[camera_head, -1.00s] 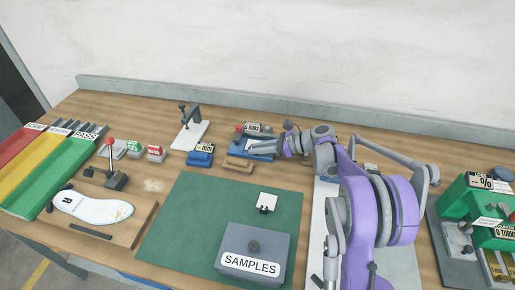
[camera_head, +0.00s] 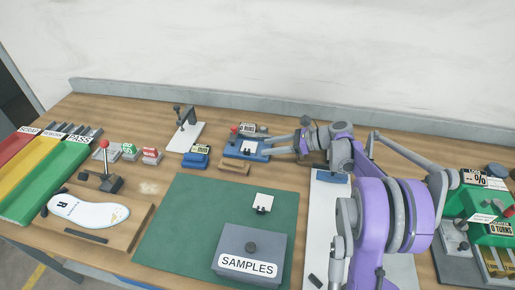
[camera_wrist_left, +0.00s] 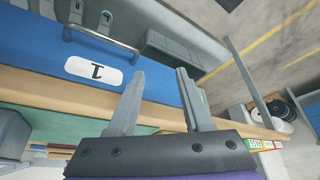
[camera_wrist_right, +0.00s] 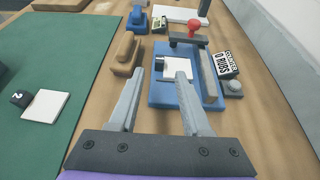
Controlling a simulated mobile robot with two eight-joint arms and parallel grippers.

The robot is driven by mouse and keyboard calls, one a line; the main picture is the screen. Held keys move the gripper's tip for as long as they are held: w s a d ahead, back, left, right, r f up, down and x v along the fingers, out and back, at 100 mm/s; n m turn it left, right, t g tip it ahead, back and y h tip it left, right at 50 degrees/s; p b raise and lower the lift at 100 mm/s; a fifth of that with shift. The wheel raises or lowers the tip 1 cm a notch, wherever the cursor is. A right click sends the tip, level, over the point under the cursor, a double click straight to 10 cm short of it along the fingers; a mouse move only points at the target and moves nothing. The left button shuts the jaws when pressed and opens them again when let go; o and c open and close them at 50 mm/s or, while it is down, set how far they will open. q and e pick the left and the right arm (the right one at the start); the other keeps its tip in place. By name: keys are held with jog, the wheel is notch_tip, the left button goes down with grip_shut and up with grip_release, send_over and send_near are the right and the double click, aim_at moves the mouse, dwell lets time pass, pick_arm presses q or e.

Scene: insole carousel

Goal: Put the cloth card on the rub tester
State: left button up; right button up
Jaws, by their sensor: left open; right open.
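The blue rub tester (camera_head: 234,153) stands at the back middle of the bench, with a red knob and a "0 RUBS" display. It fills the middle of the right wrist view (camera_wrist_right: 162,98). A white card (camera_wrist_right: 182,67) with a dark tab lies on its bed. My left gripper (camera_wrist_left: 160,72) is open and empty near a blue drawer front.
A grey SAMPLES box (camera_head: 235,250) stands on the green mat (camera_head: 185,225). A tan block (camera_head: 234,167) lies in front of the tester. A small blue device (camera_head: 197,157) stands left of it. A blue drawer front marked 1 (camera_wrist_left: 45,55) faces my left gripper.

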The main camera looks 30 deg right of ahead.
jog(key=shift+v, duration=2.75)
